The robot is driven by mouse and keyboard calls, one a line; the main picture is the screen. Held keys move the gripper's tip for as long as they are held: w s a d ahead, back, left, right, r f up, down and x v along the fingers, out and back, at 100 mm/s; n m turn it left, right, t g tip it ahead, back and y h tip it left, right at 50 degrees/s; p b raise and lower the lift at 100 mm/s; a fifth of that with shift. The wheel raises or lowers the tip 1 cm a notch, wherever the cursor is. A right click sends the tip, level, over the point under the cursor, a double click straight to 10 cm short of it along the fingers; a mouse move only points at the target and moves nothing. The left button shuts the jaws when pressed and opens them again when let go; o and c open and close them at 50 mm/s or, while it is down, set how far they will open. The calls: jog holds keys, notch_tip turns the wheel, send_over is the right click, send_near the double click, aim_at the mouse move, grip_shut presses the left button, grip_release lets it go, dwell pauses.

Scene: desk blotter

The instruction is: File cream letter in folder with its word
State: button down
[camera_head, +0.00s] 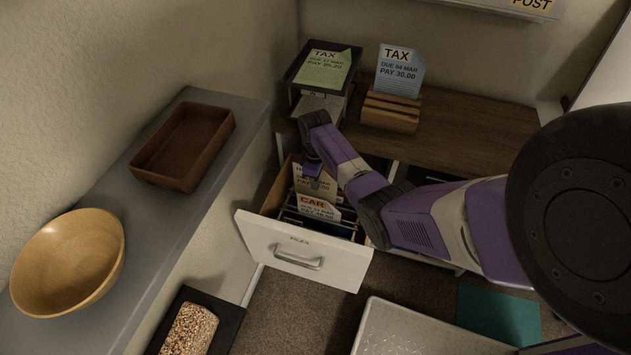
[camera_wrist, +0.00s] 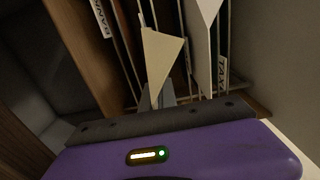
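My gripper (camera_head: 313,180) points down into the open file drawer (camera_head: 305,270), at a pale letter (camera_head: 322,188) whose word is mostly hidden. Another pale letter with the red word CAR (camera_head: 314,202) stands in front of it. In the wrist view, a cream paper corner (camera_wrist: 160,58) rises right at the fingers, and a whiter sheet (camera_wrist: 202,55) stands to its right. Folder tabs read BANK (camera_wrist: 101,18) at the left and TAX (camera_wrist: 222,75) at the right. The fingertips are mostly hidden, so I cannot tell whether they pinch the cream paper.
A green TAX letter (camera_head: 327,67) lies on a black tray stand (camera_head: 291,78). A blue TAX letter (camera_head: 399,72) stands in a wooden rack (camera_head: 390,113). A brown tray (camera_head: 183,148) and a wooden bowl (camera_head: 68,262) sit on the grey ledge at left. The desktop right of the rack is clear.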

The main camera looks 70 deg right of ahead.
aim_at(316, 192)
jog(key=shift+f+b, duration=2.25)
jog(key=shift+f, duration=0.75)
jog(key=c, duration=1.6)
grip_release()
notch_tip(316, 192, up, 8)
jog(key=p, duration=0.1)
jog(key=shift+p, duration=0.4)
